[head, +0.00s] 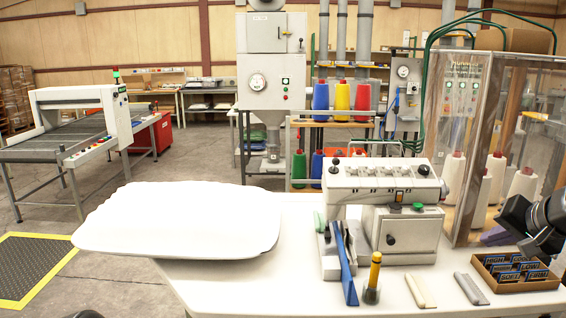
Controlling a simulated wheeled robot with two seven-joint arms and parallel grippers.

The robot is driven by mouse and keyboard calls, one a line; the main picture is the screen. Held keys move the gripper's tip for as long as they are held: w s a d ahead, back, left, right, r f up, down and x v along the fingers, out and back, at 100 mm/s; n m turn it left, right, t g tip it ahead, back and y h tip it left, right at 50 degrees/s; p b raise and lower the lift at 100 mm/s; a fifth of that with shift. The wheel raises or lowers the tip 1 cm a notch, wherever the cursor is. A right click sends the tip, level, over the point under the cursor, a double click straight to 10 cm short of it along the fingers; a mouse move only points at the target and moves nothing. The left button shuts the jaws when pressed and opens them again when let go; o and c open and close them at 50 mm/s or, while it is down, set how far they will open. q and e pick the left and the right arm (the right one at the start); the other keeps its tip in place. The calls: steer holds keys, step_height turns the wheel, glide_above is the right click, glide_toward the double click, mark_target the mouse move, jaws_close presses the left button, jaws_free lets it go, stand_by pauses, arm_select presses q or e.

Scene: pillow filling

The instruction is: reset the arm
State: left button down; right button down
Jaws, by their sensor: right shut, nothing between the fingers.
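My right gripper (513,220) is at the right edge of the head view, above the right end of the white table (220,290). It is dark, shut and empty, and hangs in the air near the small box of labels (515,272). Most of the right arm is cut off by the picture edge. My left gripper does not show clearly; only a small dark rounded part shows at the bottom left edge. A plump white pillow (180,220) lies flat on the left part of the table, with no gripper touching it.
Two small flat bars lie right of these. A clear-walled cabinet (470,140) with thread cones stands behind the right gripper.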

steer(key=a+f+n+g+y, duration=0.1)
steer(key=a+f, duration=0.5)
steer(key=f, duration=0.6)
steer(key=w+a+f+n+g, duration=0.15)
steer(key=a+f, duration=0.45)
steer(key=f, duration=0.7)
steer(key=a+f+g+y, duration=0.15)
steer(key=a+f, duration=0.45)
steer(key=f, duration=0.6)
steer(key=s+a+f+n+g, duration=0.2)
steer(key=s+a+f, duration=0.9)
steer(key=s+f, duration=0.2)
steer(key=s+a+f+n+g, duration=0.1)
steer(key=s+a+f, duration=0.2)
steer(key=s, duration=0.5)
steer(key=s+a+f+g, duration=0.1)
steer(key=s+a+f, duration=0.2)
steer(key=s, duration=0.5)
steer(key=shift+a+n+g+y, duration=0.25)
steer(key=shift+n+g+y, duration=0.1)
steer(key=shift+y, duration=0.1)
